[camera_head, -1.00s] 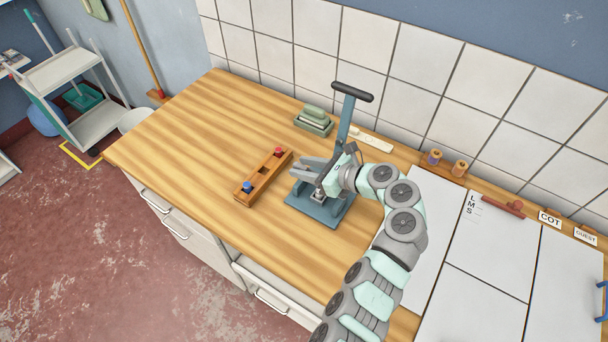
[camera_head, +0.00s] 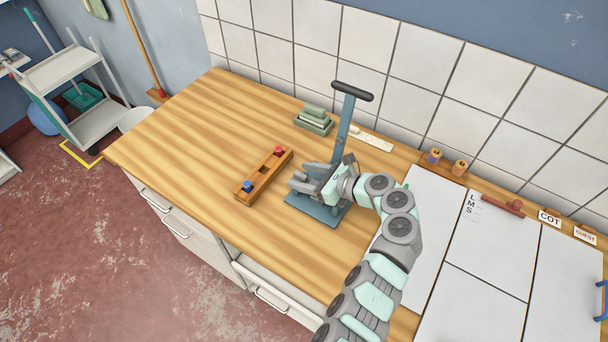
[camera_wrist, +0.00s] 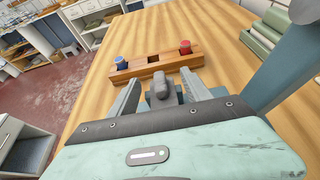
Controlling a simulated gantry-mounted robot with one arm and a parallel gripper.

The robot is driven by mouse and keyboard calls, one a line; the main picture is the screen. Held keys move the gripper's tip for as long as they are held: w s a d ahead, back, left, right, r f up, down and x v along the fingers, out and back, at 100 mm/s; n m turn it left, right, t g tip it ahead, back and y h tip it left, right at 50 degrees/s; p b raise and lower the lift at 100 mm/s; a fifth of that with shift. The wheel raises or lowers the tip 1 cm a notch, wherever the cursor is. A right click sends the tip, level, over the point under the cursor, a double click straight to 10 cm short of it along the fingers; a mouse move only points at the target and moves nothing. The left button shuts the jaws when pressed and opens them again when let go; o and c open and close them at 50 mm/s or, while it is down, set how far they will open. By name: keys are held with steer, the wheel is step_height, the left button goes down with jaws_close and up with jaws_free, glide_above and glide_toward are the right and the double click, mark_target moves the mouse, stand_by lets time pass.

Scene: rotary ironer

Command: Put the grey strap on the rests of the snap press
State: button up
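The snap press is blue-grey, with a flat base (camera_head: 322,208) on the wooden worktop and an upright with a black cross handle (camera_head: 352,91). Its upright also shows at the right of the wrist view (camera_wrist: 292,65). My gripper (camera_head: 300,183) is low over the press base, in front of the upright. In the wrist view my gripper (camera_wrist: 161,76) has its fingers spread apart. A dark grey rounded piece (camera_wrist: 160,86) shows between the fingers, with gaps on both sides. I cannot tell whether it is the strap or a press part. The rests are hidden.
A wooden rack (camera_head: 263,176) with a blue and a red knob lies just left of the press. A green tray of pads (camera_head: 314,121) is behind. Spools (camera_head: 446,163) and white boards (camera_head: 487,262) are at right. The worktop's left side is clear.

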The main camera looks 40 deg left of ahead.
steer(key=shift+r, duration=0.1)
steer(key=b+v, duration=0.1)
steer(key=v, duration=1.1)
